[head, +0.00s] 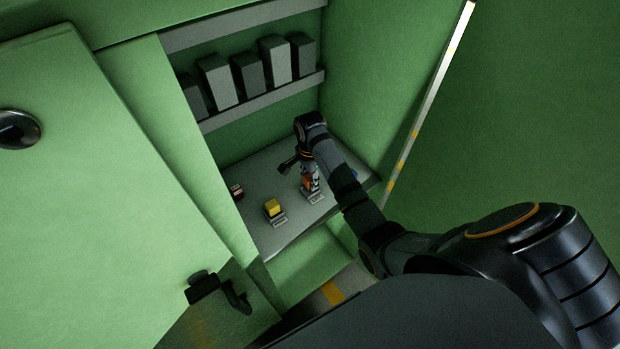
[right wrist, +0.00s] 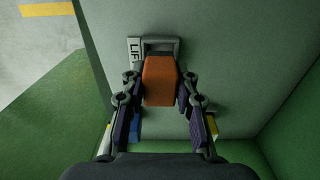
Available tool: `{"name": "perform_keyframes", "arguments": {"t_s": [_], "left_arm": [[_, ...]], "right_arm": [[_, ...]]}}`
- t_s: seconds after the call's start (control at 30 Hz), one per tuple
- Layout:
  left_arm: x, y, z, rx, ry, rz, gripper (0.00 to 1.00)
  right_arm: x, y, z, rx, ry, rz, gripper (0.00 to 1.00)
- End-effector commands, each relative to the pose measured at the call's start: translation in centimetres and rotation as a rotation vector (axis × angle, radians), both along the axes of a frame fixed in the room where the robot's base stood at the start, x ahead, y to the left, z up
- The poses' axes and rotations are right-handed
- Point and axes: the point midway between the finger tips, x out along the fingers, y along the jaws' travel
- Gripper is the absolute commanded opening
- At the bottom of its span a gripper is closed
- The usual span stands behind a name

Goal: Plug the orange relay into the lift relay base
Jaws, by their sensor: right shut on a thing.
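The orange relay (right wrist: 159,80) is between the fingers of my right gripper (right wrist: 160,92), which is shut on it. In the head view the orange relay (head: 308,183) shows just below the right gripper (head: 311,178), low over the cabinet shelf. The lift relay base (right wrist: 160,43) is a grey socket with a partly hidden "LIF" label, directly past the relay's far end in the wrist view. The relay hides part of the base. I cannot tell whether the relay touches it or sits in it. My left gripper is not in view.
A yellow relay (head: 272,207) stands to the left on the shelf (head: 285,236), with a red one (head: 236,191) farther left. A blue thing (head: 354,174) is right of my gripper. Grey boxes (head: 248,74) line the rack behind. An open green door (head: 90,190) is at left.

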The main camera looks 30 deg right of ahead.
Motion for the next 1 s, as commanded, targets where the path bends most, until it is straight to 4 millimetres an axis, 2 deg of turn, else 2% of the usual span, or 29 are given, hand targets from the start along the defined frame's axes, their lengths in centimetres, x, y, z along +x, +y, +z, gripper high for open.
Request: {"name": "perform_keyframes", "arguments": {"t_s": [1.0], "left_arm": [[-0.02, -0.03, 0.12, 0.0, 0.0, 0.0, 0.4]], "right_arm": [[0.02, -0.04, -0.44, 0.0, 0.001, 0.0, 0.0]]}}
